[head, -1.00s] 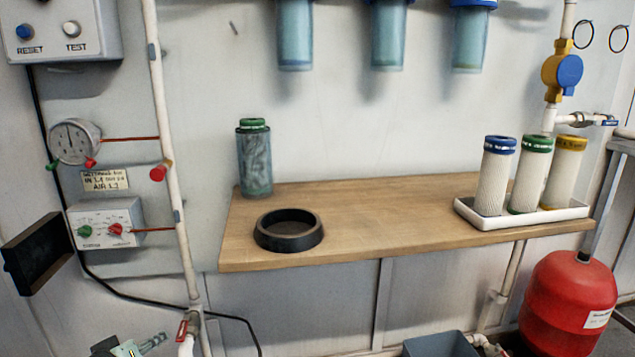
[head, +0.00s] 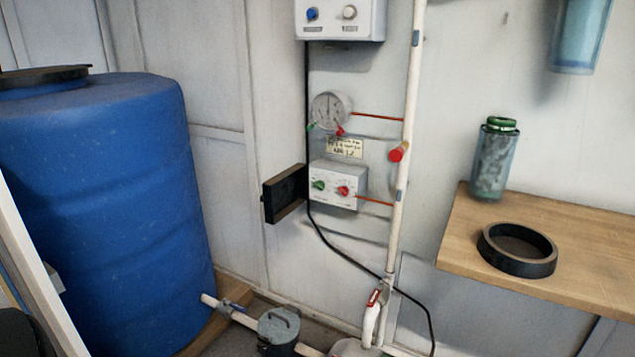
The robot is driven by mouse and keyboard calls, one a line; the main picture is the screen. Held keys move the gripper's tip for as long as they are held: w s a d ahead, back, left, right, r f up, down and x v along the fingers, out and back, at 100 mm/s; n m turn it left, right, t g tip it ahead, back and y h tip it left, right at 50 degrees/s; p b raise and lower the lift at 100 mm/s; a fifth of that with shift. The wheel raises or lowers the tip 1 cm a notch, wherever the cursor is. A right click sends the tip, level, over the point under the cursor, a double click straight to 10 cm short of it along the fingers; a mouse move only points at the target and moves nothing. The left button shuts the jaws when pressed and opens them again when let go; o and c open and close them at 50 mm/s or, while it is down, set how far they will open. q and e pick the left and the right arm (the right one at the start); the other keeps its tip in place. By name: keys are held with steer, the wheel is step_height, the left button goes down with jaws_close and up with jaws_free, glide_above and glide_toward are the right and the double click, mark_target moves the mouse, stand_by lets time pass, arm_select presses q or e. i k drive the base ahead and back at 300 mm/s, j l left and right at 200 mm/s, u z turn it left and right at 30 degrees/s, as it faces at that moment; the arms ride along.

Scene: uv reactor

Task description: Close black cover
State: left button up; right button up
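The black cover (head: 285,193) is a dark rectangular flap at the left side of the white control box (head: 338,184) on the wall. It stands swung open, out to the left of the box. The box's front shows a green knob (head: 319,185) and a red knob (head: 343,191), both uncovered. Neither of my grippers shows in the head view.
A large blue barrel (head: 100,200) stands at the left. A white vertical pipe (head: 409,130) runs right of the box, with a gauge (head: 330,110) above. A wooden shelf (head: 590,230) at the right holds a black ring (head: 517,262) and a filter canister (head: 494,165).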

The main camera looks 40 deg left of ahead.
mark_target(284, 192)
steer(key=u, duration=1.05)
steer(key=i+j, duration=0.45)
steer(key=i+z, duration=0.05)
steer(key=i, duration=0.05)
